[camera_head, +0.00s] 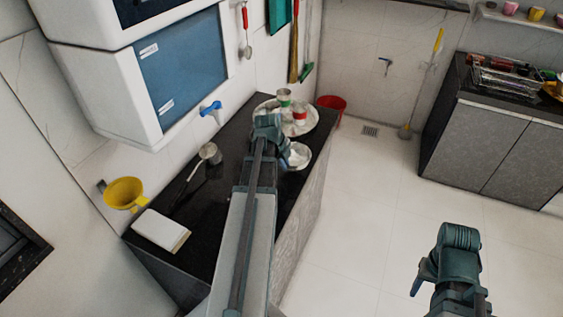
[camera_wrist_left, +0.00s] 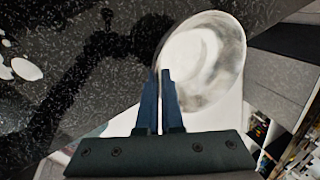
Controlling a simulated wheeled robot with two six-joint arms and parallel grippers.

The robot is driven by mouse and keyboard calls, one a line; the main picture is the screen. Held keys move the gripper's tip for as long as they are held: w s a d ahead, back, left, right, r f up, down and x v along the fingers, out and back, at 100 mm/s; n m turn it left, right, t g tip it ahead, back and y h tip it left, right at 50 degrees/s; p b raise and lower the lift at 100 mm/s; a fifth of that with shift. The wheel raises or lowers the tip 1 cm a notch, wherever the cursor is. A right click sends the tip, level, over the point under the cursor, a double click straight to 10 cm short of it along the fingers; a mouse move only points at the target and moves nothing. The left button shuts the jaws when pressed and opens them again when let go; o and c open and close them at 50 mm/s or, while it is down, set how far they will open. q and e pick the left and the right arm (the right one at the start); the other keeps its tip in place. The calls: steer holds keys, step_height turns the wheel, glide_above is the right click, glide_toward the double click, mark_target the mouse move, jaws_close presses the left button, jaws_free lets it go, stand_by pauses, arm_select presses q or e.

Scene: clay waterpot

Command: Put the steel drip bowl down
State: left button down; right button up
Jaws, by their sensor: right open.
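The steel drip bowl (camera_head: 299,156) is a shallow, shiny round bowl at the right edge of the dark counter (camera_head: 200,205). My left gripper (camera_head: 270,122) reaches over the counter and partly hides it. In the left wrist view the bowl (camera_wrist_left: 208,55) tilts beside the fingers, and its near rim sits between the two close fingertips (camera_wrist_left: 159,80). The left gripper is shut on that rim. I cannot tell whether the bowl's underside touches the counter. My right gripper (camera_head: 445,262) is open and empty, over the floor at the lower right.
A round tray (camera_head: 312,124) with cans stands at the counter's far end. The counter's middle is mostly clear.

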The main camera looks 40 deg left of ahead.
mark_target(294, 158)
arm_select(q)
steer(key=w+a, duration=0.3)
steer(key=a, duration=0.1)
steer(key=shift+w+a+f, duration=0.1)
steer(key=shift+w+f, duration=0.2)
steer(key=shift+w, duration=0.1)
step_height(294, 158, down, 4)
steer(key=b, duration=0.4)
steer(key=shift+w+a+r, duration=0.1)
steer(key=shift+a+r, duration=0.05)
steer(key=shift+r, duration=0.1)
steer(key=c, duration=1.5)
jaws_free()
steer(key=o, duration=0.4)
